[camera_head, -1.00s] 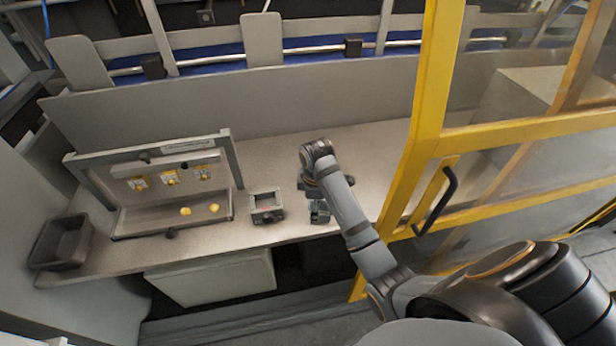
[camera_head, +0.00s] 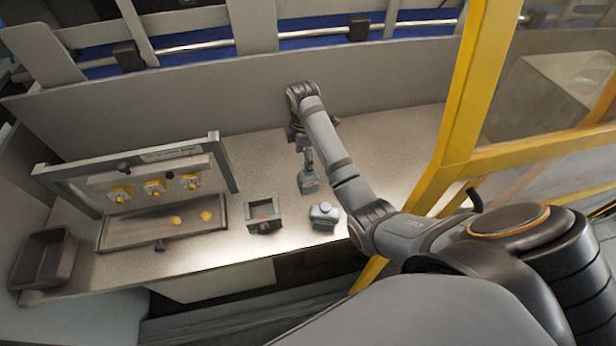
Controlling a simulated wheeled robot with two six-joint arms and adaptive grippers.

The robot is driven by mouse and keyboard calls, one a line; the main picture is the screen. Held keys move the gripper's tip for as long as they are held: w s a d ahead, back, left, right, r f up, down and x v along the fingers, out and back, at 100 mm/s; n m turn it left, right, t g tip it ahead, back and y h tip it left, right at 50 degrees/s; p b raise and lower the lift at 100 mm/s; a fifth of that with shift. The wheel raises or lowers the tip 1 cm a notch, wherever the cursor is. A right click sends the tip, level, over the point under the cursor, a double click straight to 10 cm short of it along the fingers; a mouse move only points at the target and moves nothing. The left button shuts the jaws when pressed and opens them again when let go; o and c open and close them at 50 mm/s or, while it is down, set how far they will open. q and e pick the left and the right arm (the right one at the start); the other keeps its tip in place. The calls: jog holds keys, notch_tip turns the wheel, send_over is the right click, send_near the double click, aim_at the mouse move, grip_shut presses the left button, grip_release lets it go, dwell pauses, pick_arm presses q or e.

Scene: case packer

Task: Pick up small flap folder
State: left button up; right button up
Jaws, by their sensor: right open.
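I cannot tell for certain which part is the small flap folder. Three small parts stand on the grey bench: an open-topped grey block with a red mark (camera_head: 263,228), a rounded grey part (camera_head: 323,216) right of it, and a grey-green upright part (camera_head: 308,181) behind them. My right gripper (camera_head: 302,147) is open and points down over the bench, at the top of the grey-green part. The arm hides some of it, and I cannot tell whether they touch. My left gripper is out of view.
A framed panel (camera_head: 221,160) with yellow-tagged knobs and a shallow tray (camera_head: 130,233) stand at left. A dark bin (camera_head: 42,262) sits at the far left. A yellow door frame (camera_head: 468,110) rises close to my right arm. The bench behind the parts is clear.

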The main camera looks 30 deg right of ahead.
aim_at(308, 178)
notch_tip(308, 178, down, 3)
jog(key=shift+r+p, duration=0.1)
jog(key=shift+p, duration=0.25)
jog(key=f+p, duration=0.1)
jog(key=d+f, duration=0.1)
jog(key=shift+f+p, duration=0.3)
jog(key=shift+p, duration=0.05)
jog(key=f, duration=0.3)
jog(key=shift+d+f+p, duration=0.25)
jog(key=shift+p, duration=0.15)
jog(key=shift+f, duration=0.15)
jog(key=c, duration=1.5)
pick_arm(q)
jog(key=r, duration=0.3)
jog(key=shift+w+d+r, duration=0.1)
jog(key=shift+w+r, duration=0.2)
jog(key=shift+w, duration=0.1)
pick_arm(e)
grip_shut()
jog(key=shift+w, duration=0.1)
